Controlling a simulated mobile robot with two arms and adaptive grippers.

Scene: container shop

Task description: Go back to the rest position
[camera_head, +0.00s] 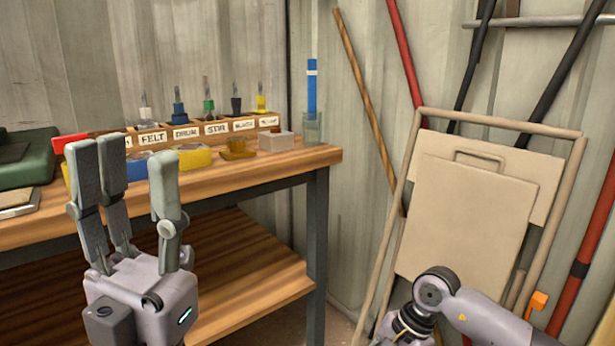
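My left gripper (137,195) is at the left of the head view, in front of the workbench, with its fingers pointing up. Its fingers stand apart, two on the left and one on the right, and nothing is seen between them but the bench behind. My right arm (450,300) shows at the bottom right as a grey joint and link. The fingers of my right gripper are out of the picture.
The wooden workbench (240,178) holds a labelled rack (205,133) with several coloured tools, small coloured blocks, a glass with a blue stick (312,90) and a green case (28,160). A lower shelf (245,270) is bare. A frame with boards (465,215) and poles lean on the right wall.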

